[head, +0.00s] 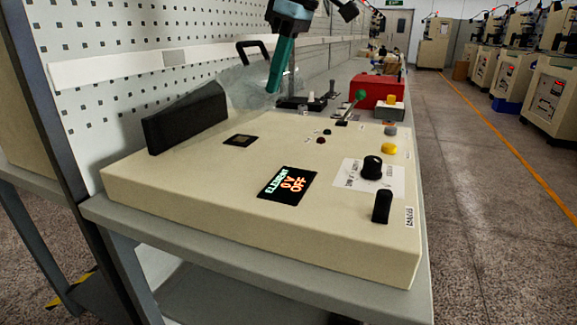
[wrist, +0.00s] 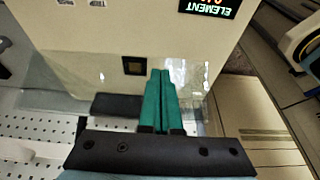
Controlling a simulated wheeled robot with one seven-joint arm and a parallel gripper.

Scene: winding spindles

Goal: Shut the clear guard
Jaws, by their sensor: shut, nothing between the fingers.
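The clear guard (head: 240,90) is a see-through panel standing raised at the back of the cream machine top (head: 215,180). A black handle (head: 252,44) shows at its upper edge. My gripper (head: 273,90) has teal fingers, closed together and pointing down, in front of or beside the guard. I cannot tell whether they touch it. In the wrist view the closed fingers (wrist: 160,72) hold nothing and overlie the machine top beside a small dark square. The guard's outline is hard to make out there.
A black block (head: 187,118) stands at the machine's left edge. The front holds a lit display (head: 287,184), a black knob (head: 372,167), a black switch (head: 382,207) and yellow button (head: 389,148). A red box (head: 378,90) lies beyond. A pegboard wall (head: 130,100) runs along the left.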

